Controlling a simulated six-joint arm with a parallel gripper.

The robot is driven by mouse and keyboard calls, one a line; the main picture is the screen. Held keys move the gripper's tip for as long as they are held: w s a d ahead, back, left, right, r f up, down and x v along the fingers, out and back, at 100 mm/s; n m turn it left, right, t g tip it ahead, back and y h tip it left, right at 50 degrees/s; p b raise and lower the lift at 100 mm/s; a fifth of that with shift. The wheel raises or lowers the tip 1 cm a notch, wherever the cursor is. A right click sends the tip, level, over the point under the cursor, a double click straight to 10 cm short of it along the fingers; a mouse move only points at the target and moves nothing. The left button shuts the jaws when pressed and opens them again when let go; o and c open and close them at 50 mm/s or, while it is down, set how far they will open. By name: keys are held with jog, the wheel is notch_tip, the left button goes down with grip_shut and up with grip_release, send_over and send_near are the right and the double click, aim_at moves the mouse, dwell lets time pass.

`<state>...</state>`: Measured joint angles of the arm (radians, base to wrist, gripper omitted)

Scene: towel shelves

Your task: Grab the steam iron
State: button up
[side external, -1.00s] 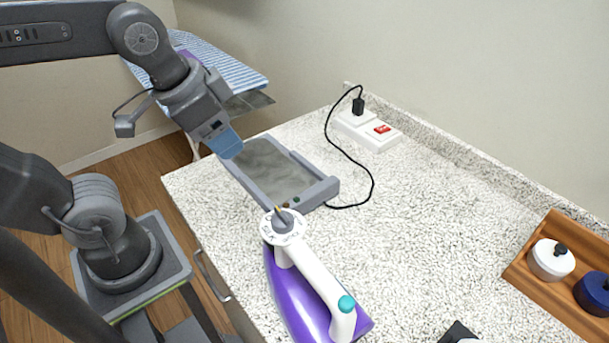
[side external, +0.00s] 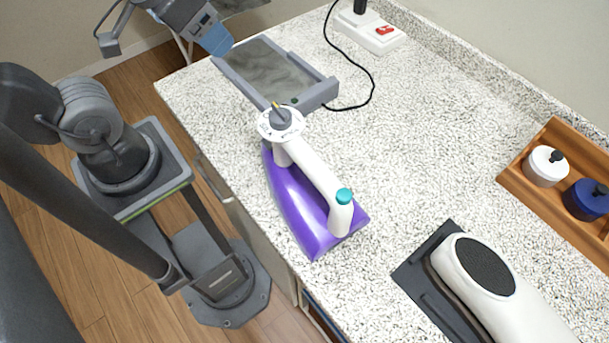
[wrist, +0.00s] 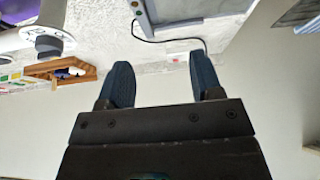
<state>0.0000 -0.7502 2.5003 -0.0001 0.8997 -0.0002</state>
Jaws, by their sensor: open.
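The steam iron (side external: 300,200) has a purple body, a white handle with a teal button, and a round white dial end. It lies on the speckled counter near its front edge in the side view. In the wrist view part of it shows at the upper left (wrist: 40,40), cut off by the frame. My gripper (side external: 219,40) is above the far left of the counter, near the grey tray and well apart from the iron. Its two blue fingers (wrist: 162,84) are spread with nothing between them in the wrist view.
A grey framed tray (side external: 270,72) lies behind the iron. A black cord runs from it to a white power strip (side external: 370,30). A white device on a black base (side external: 480,270) is at front right. A wooden box (side external: 520,180) holds white and blue jars. The counter's middle is clear.

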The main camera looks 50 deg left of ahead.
dwell(0.5)
jog(key=m+g, duration=0.6)
jog(key=m, duration=1.3)
send_near(305, 149)
notch_tip(305, 149, down, 8)
jog(key=shift+s+r, duration=0.1)
jog(key=shift+s, duration=0.05)
jog(key=shift+a+f, duration=0.2)
jog(key=shift+f, duration=2.55)
grip_shut()
